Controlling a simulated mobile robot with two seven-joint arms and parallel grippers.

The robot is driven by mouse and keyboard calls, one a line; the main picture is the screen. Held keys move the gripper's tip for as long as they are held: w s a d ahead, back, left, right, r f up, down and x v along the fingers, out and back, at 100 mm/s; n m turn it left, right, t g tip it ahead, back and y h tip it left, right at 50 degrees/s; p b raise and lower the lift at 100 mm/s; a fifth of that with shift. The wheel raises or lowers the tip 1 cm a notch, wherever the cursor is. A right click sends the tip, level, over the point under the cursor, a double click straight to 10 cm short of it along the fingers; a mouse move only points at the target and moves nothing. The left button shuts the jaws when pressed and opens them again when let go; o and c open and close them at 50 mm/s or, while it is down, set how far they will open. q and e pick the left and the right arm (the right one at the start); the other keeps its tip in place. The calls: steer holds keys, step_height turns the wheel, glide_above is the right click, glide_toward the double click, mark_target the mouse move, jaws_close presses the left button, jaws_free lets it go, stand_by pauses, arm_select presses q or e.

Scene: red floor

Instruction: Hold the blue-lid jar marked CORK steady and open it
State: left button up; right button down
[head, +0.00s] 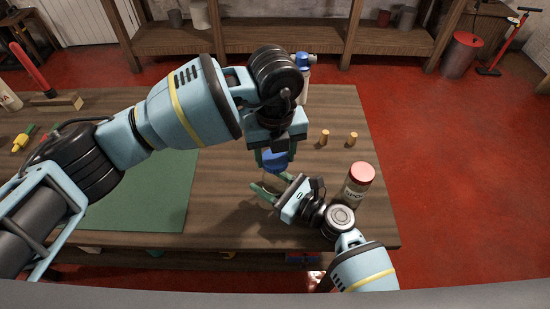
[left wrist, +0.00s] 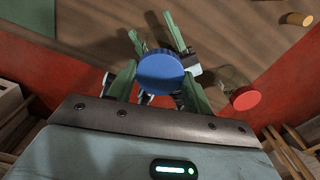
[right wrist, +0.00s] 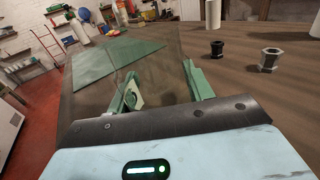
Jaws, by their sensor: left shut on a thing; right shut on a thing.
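The blue lid (head: 274,166) sits between the fingers of my left gripper (head: 273,157), which is shut on it from above. In the left wrist view the round blue lid (left wrist: 161,73) shows from the top. My right gripper (head: 266,185) reaches in from the lower right just below the lid, shut on the jar there. The jar's body is hard to make out, and no CORK label can be read on it.
A green mat (head: 165,190) covers the table's left. A blue-topped bottle (head: 302,66) stands at the back.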

arm_select(q)
steer(key=shift+r, duration=0.7)
arm_select(e)
steer(key=c, duration=0.5)
jaws_free()
arm_select(q)
step_height(320, 180, down, 2)
steer(key=shift+s+b, duration=0.1)
steer(key=shift+b, duration=0.35)
arm_select(e)
steer(key=v, duration=1.2)
